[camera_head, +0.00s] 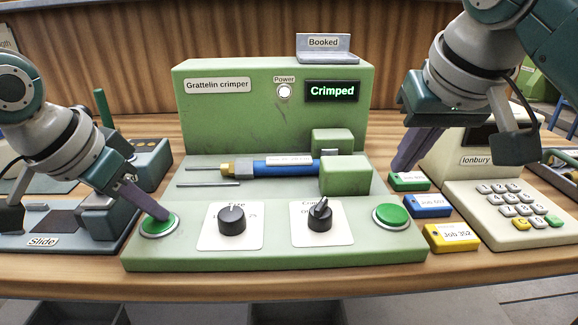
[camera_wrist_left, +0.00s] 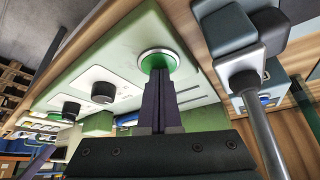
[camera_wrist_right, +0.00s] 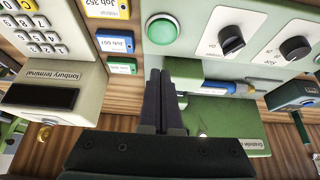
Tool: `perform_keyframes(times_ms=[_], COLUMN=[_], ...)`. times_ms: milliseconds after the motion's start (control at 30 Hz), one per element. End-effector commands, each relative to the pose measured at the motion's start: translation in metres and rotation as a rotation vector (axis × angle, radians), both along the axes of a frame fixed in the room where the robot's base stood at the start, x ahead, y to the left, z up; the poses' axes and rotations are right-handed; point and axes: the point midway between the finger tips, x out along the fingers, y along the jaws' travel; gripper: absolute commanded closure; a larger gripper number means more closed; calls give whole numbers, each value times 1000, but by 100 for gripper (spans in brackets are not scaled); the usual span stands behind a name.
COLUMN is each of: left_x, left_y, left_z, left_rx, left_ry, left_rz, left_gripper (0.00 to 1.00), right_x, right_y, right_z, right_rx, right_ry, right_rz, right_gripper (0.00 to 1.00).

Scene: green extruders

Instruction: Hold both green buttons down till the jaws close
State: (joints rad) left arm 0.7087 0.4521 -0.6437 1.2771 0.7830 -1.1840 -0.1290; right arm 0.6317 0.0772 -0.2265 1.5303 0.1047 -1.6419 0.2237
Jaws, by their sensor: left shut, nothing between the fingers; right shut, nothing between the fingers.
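The green crimper (camera_head: 190,105) has a lit display (camera_head: 332,91) reading "Crimped". Its left green button (camera_head: 158,224) is under my left gripper (camera_head: 165,216), whose shut fingertips appear to touch it; the left wrist view also shows the tips at the button (camera_wrist_left: 157,61). The right green button (camera_head: 391,215) is uncovered; it also shows in the right wrist view (camera_wrist_right: 162,30). My right gripper (camera_head: 402,168) is shut and empty, raised behind and apart from that button. A blue hose (camera_head: 285,167) with a brass end lies between the green jaw blocks (camera_head: 346,175).
Two dark knobs (camera_head: 232,219) (camera_head: 320,214) stand between the buttons. Green, blue and yellow job boxes (camera_head: 450,237) sit right of the crimper, beside the Ionbury terminal (camera_head: 490,205). A slide device (camera_head: 60,242) stands at the left. A "Booked" sign (camera_head: 325,43) tops the crimper.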

Motion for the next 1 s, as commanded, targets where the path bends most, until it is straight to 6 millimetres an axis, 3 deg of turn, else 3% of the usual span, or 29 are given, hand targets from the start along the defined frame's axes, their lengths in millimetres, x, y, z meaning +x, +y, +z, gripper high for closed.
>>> perform_keyframes(times_ms=[200,533,1000], left_x=[-2,-1,0], left_y=[1,1,0], left_z=[-3,0,53], left_rx=[4,4,1], left_ry=[7,6,-1], left_rz=[1,0,0], left_gripper=[100,100,100], right_x=[0,0,0], right_y=[0,0,0], right_z=[13,13,13], right_rx=[1,0,0], right_ry=[-1,0,0], right_rz=[0,0,0], right_gripper=[100,100,100])
